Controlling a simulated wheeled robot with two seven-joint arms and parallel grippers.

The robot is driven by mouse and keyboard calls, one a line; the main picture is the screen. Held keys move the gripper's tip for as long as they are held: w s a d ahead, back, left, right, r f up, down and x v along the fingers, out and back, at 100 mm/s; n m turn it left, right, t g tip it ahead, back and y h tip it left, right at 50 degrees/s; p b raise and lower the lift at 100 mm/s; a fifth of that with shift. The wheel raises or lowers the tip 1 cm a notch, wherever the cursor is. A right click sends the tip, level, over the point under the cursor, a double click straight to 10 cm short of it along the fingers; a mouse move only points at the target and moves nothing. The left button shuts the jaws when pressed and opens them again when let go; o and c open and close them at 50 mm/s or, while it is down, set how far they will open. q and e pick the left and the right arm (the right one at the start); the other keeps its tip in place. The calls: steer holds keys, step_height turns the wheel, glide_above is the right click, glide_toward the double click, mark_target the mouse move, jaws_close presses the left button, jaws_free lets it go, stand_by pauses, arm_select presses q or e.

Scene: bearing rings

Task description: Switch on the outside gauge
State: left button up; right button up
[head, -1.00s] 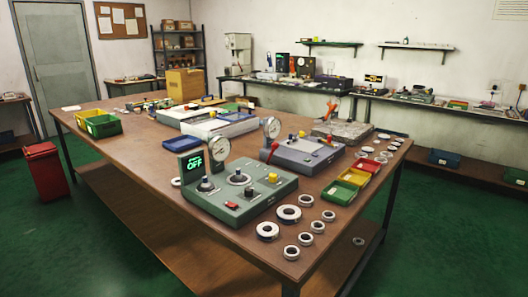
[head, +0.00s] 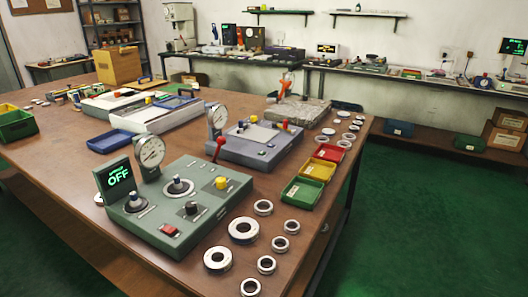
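A green gauge unit (head: 185,210) stands at the near end of the brown table. Its small black display (head: 118,176) reads OFF in green; the smaller line above is too small to read. It carries a round white dial (head: 150,151), a red switch (head: 170,230) at the front, a yellow knob (head: 221,183) and metal posts. Behind it stands a grey-blue gauge unit (head: 255,147) with a dial (head: 219,117) and a red-knobbed lever (head: 219,143). I cannot tell from labels which is the outside gauge. Neither gripper is in view.
Several metal rings (head: 244,230) lie right of the green unit, near the table edge. Red, yellow and green bins (head: 303,192) stand behind them. A blue tray (head: 109,141) lies to the left. Green floor (head: 420,220) is open on the right.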

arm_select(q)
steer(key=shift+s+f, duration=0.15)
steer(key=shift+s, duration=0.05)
